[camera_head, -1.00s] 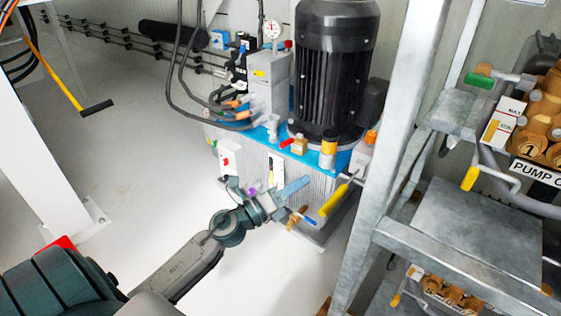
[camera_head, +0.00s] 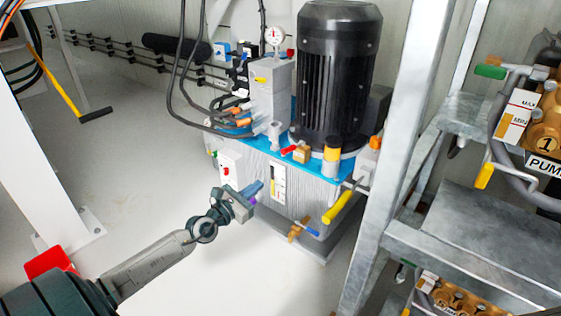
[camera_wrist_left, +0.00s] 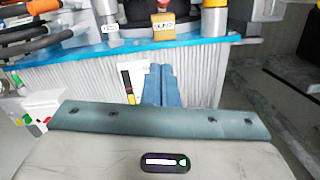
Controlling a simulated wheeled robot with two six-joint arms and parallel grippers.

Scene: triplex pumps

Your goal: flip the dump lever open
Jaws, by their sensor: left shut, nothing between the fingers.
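The hydraulic unit has a brass block (camera_head: 301,154) on its blue top, at the foot of the black motor. A short red lever (camera_head: 288,149) sticks out from it to the left; I take this as the dump lever. My left gripper (camera_head: 254,188) is shut and empty, in front of the tank's ribbed front face, below and left of the lever. Its blue fingers (camera_wrist_left: 162,86) point toward the tank in the wrist view. My right gripper is not in view.
A yellow handle (camera_head: 338,207) and a brass tap with a blue handle (camera_head: 300,230) stick out at the tank's right front. A yellow-topped cylinder (camera_head: 331,160) stands right of the brass block. A grey steel frame (camera_head: 392,170) stands to the right. The floor in front is clear.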

